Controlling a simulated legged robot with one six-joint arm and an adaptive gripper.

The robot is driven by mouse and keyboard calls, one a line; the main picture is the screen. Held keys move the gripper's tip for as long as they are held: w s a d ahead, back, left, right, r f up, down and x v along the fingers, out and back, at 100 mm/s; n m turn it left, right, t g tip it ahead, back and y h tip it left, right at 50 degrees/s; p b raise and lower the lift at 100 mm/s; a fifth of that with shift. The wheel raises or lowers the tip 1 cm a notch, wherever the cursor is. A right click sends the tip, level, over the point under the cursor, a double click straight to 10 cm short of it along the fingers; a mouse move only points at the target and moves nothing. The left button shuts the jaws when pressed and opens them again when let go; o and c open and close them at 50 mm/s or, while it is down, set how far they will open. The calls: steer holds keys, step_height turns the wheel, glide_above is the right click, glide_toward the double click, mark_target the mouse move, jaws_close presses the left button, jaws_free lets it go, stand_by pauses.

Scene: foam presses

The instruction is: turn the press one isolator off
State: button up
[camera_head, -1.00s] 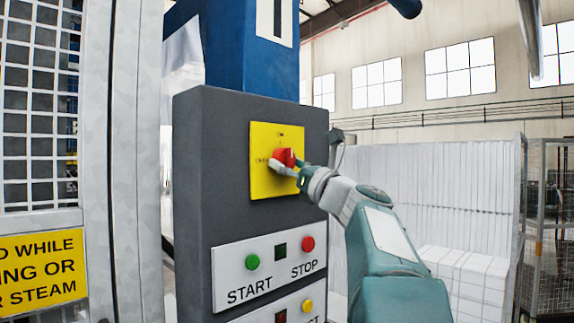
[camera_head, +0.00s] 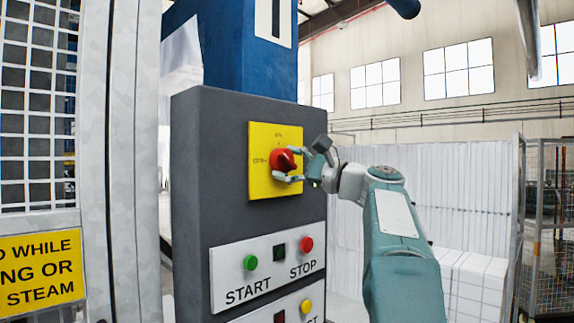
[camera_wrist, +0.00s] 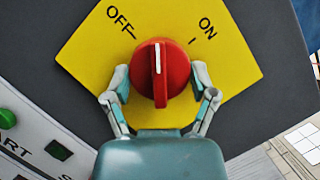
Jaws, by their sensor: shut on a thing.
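The press one isolator is a red rotary knob (camera_head: 281,160) on a yellow plate (camera_head: 260,187), set in the dark grey press panel. In the wrist view the knob (camera_wrist: 172,60) has a white pointer line that lies between the OFF mark at upper left and the ON mark at upper right, near the middle. My gripper (camera_wrist: 161,76) has a finger on each side of the knob and is shut on it. In the head view my gripper (camera_head: 300,163) reaches the knob from the right, partly covering the plate's right edge.
Below the plate is a white button panel (camera_head: 226,271) with a green START button (camera_head: 250,262) and a red STOP button (camera_head: 306,244). A yellow button (camera_head: 306,306) shows lower down. A mesh guard (camera_head: 38,110) stands at the left. White blocks (camera_head: 470,280) are stacked behind my arm.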

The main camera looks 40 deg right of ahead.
steer(key=n+g, duration=0.2)
steer(key=n, duration=0.3)
steer(key=shift+d, duration=0.15)
steer(key=shift+w+n+g, duration=0.1)
steer(key=shift+n+g, duration=0.5)
steer(key=shift+n, duration=0.8)
steer(key=shift+f, duration=0.1)
steer(key=o, duration=1)
steer(key=shift+o, duration=0.2)
steer(key=v, duration=1.2)
